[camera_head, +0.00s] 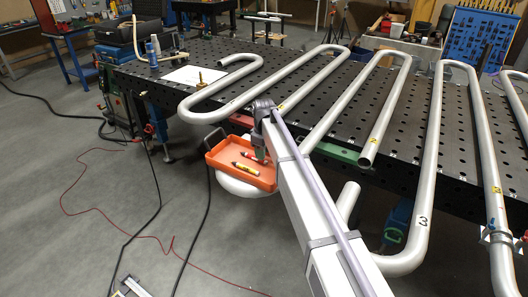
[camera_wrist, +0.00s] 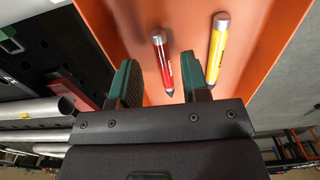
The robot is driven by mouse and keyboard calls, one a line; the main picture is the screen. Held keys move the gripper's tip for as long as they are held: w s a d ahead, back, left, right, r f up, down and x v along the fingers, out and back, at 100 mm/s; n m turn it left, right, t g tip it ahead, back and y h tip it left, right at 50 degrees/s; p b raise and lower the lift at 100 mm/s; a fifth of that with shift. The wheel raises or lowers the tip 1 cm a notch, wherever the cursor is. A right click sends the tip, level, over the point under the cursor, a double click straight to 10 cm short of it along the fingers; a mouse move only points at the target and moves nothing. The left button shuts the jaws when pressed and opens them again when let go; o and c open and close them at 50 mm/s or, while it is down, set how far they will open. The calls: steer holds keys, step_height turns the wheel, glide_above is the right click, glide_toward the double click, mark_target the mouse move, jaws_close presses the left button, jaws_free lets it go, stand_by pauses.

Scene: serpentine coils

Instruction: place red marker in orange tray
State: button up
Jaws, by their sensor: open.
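The orange tray (camera_head: 224,151) sits at the near side of the perforated table. The red marker (camera_wrist: 162,62) lies on the tray floor, with the yellow marker (camera_wrist: 217,47) beside it to the right in the wrist view. In the head view the red marker (camera_head: 252,158) and yellow marker (camera_head: 245,168) both show inside the tray. My gripper (camera_wrist: 158,60) is open; its green-padded fingers stand apart on either side of the red marker's line in the wrist view. In the head view my gripper (camera_head: 261,156) is at the tray's right side and hides part of it.
Large grey serpentine pipes (camera_head: 322,73) cover much of the dark perforated table (camera_head: 190,98), close to the tray's right. A white sheet (camera_head: 194,75) lies at the table's left end. The floor left of the tray is open, with red and black cables (camera_head: 98,209).

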step_height(320, 180, up, 7)
steer(key=p, duration=0.5)
steer(key=s+d+m, duration=0.4)
steer(key=s+d, duration=0.3)
steer(key=s, duration=0.4)
steer(key=s+d+m, duration=0.4)
steer(key=s+d, duration=0.4)
steer(key=s, duration=0.4)
steer(key=s+d+f+m+b, duration=0.1)
steer(key=s+d+m, duration=0.3)
steer(key=s+d, duration=0.3)
steer(key=s, duration=0.4)
steer(key=shift+s+d, duration=0.15)
steer(key=shift+d, duration=0.1)
